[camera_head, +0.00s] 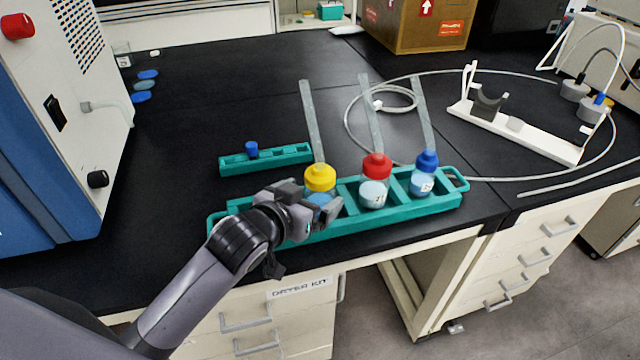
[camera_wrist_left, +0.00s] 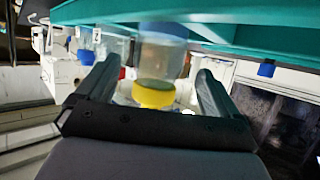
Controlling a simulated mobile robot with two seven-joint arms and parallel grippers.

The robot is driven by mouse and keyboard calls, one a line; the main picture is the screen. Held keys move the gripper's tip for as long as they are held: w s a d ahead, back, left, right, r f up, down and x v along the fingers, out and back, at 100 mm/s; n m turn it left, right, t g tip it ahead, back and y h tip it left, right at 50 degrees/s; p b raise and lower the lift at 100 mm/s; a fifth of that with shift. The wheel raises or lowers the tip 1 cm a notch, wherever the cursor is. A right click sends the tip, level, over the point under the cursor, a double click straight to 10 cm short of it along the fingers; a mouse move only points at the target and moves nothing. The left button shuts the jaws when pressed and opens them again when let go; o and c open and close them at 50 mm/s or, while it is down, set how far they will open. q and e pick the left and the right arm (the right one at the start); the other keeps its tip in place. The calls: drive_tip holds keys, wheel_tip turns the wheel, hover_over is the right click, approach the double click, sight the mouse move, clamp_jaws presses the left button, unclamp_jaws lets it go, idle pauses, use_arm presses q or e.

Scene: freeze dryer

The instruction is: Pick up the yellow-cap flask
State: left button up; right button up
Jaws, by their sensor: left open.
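The yellow-cap flask (camera_head: 320,179) stands in the left part of the long teal rack (camera_head: 412,208), its blue contents partly hidden by my gripper. My left gripper (camera_head: 317,212) is open at the flask, with a finger in front of its body. In the left wrist view, which appears upside down, the flask's yellow cap (camera_wrist_left: 153,95) lies between the two open fingers (camera_wrist_left: 155,88). I cannot tell whether the fingers touch the flask. A red-cap flask (camera_head: 376,167) and a blue-cap flask (camera_head: 427,162) stand further right in the same rack.
A smaller teal rack (camera_head: 290,155) with a blue cap (camera_head: 252,148) lies behind. Grey tubes rise behind the flasks. A white stand (camera_head: 530,133) and a coiled hose (camera_head: 352,125) are at the right. A white-and-blue machine (camera_head: 60,110) borders the left.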

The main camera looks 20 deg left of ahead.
use_arm(q)
drive_tip(key=shift+x, duration=2.25)
drive_tip(key=shift+d, duration=0.1)
drive_tip(key=c, duration=1.5)
